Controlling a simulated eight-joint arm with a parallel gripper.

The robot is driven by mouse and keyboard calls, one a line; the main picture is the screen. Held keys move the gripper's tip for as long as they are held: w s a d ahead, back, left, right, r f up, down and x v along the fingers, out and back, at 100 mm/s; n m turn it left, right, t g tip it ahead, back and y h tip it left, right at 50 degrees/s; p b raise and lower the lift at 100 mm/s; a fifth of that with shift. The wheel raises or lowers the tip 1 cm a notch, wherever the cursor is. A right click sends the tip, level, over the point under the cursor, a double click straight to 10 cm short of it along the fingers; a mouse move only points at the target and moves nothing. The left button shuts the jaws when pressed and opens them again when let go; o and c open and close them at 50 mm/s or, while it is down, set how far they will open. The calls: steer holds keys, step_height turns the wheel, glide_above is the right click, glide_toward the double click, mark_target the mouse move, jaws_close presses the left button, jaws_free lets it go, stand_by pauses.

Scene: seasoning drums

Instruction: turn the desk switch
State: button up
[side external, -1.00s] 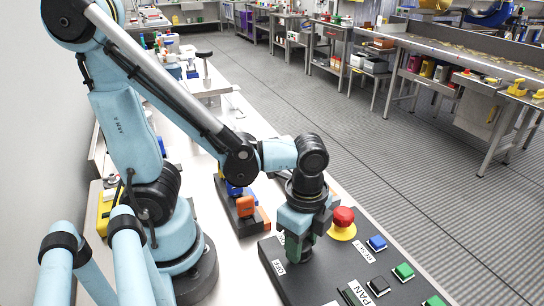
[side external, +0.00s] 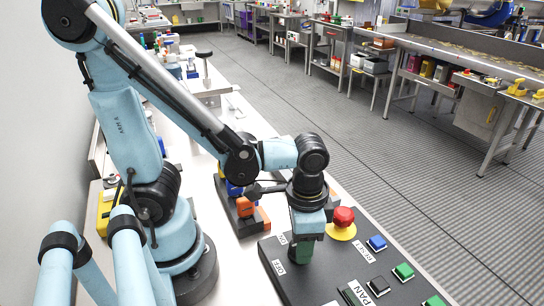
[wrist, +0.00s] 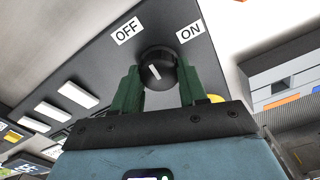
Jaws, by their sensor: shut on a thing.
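The desk switch is a black round knob (wrist: 158,72) with a white mark, on a dark panel (side external: 335,272). In the wrist view it sits between the two green fingers of my gripper (wrist: 157,66), which is shut on it. The OFF label (wrist: 127,31) is at its upper left and the ON label (wrist: 190,31) at its upper right. The white mark slants up and left, toward the OFF side. In the side view my gripper (side external: 301,252) points down at the panel's far left end and hides the knob.
A red mushroom button (side external: 344,215) on a yellow base stands close to the right of my gripper. Blue (side external: 376,242), green (side external: 403,271) and black (side external: 378,286) buttons lie farther right. An orange block (side external: 245,207) on a dark base is behind to the left.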

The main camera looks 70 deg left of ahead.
steer(key=shift+n, duration=0.4)
steer(key=o, duration=1.1)
steer(key=shift+c, duration=0.2)
step_height(320, 180, up, 12)
stand_by(0.4)
steer(key=w+a+f+n+t, duration=0.2)
steer(key=w+a+n+t, duration=0.1)
steer(key=w+a+t, duration=0.3)
steer(key=shift+w+a+t, duration=0.15)
steer(key=shift+a+t, duration=0.45)
steer(key=shift+a, duration=0.2)
